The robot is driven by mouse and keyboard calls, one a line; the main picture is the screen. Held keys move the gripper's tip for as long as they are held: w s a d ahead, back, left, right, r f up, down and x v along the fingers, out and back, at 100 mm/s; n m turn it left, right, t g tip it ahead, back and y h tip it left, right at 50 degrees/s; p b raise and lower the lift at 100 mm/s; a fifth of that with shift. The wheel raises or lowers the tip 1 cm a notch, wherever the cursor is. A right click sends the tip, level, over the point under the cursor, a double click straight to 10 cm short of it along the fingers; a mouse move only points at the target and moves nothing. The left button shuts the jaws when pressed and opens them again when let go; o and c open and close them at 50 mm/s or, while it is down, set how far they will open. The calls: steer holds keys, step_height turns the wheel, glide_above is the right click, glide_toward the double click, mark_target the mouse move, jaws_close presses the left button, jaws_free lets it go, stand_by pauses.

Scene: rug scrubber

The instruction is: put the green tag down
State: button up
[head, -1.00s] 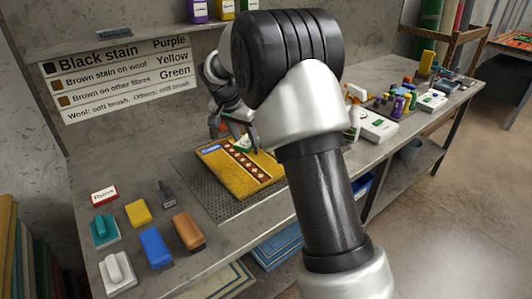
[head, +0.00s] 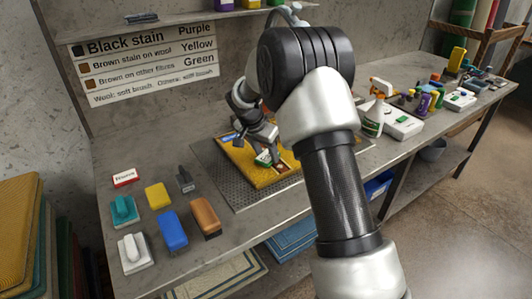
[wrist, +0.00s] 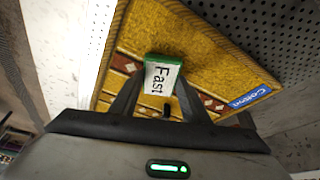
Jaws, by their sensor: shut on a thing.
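My gripper (head: 265,152) is shut on the green tag (wrist: 152,62), whose white face reads "Fast" in the wrist view. The tag also shows in the head view (head: 262,159), at the fingertips over the yellow rug sample (head: 242,165). I cannot tell whether the tag touches the rug. My arm hides the rug's right part in the head view.
Left on the bench are a red-and-white box (head: 125,178), a teal brush (head: 123,211), a white brush (head: 132,252), and yellow (head: 158,195), blue (head: 172,231) and brown (head: 205,216) blocks. A spray bottle (head: 373,118) stands right of my arm. A wall chart (head: 145,65) hangs behind.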

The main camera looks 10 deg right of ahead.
steer(key=shift+f, duration=0.3)
steer(key=o, duration=1)
steer(key=shift+r, duration=0.1)
steer(key=shift+r, duration=0.1)
